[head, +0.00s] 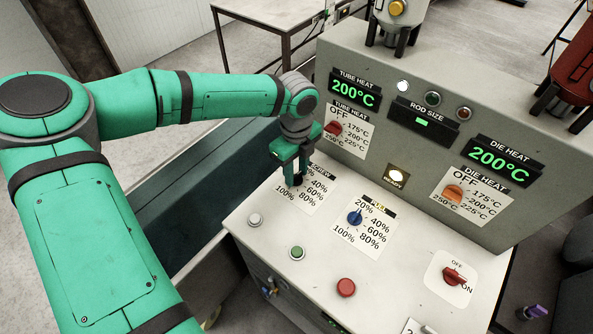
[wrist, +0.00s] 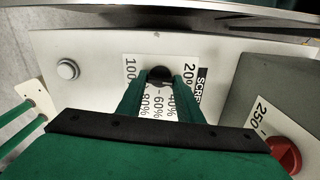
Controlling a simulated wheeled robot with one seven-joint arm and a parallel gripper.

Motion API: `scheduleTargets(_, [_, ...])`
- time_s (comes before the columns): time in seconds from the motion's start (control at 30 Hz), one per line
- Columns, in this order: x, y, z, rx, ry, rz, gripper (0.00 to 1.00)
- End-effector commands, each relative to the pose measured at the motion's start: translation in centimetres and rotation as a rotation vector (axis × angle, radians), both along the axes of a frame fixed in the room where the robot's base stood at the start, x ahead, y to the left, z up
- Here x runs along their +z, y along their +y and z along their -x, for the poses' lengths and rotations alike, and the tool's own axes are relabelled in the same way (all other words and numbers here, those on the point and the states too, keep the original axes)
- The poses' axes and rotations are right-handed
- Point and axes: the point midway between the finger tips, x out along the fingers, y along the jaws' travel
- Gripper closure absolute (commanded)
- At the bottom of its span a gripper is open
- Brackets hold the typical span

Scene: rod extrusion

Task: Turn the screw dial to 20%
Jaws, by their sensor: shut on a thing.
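The screw dial (wrist: 159,74) is a dark knob on the white label marked SCREW, with 20%, 40%, 60%, 80% and 100% printed around it. My gripper (wrist: 159,84) comes down over it, with its two green fingers on either side, shut on the dial. In the head view my gripper (head: 294,178) stands upright over the screw label (head: 315,192), at the left of the control panel. The dial is mostly hidden there, and its pointer cannot be read in either view.
Right of the screw label is the blue puller dial (head: 354,217). A white button (head: 255,219), a green button (head: 297,252) and a red button (head: 346,287) line the front. The red tube heat dial (head: 333,128) sits on the upright panel close behind my gripper; it also shows in the wrist view (wrist: 284,154).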

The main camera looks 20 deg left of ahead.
Motion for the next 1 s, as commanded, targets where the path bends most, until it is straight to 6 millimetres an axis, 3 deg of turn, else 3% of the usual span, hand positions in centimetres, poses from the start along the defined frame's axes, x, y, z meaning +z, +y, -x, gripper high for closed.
scheduleTargets(0.3, [0.06,0.05,-0.04,0.1,-0.001,-0.002,0.9])
scheduleTargets(0.8, [0.05,0.05,-0.08,0.116,-0.002,-0.001,0.9])
scheduleTargets(0.83, [0.05,0.04,-0.08,0.116,-0.002,-0.001,0.6])
scheduleTargets(0.87, [0.05,0.04,-0.08,0.116,-0.002,-0.001,0.53])
scheduleTargets(0.9, [0.04,0.04,-0.06,0.116,-0.002,-0.001,0.48])
scheduleTargets(1.0, [0.03,0.02,-0.05,0.115,-0.001,0.0,0.48])
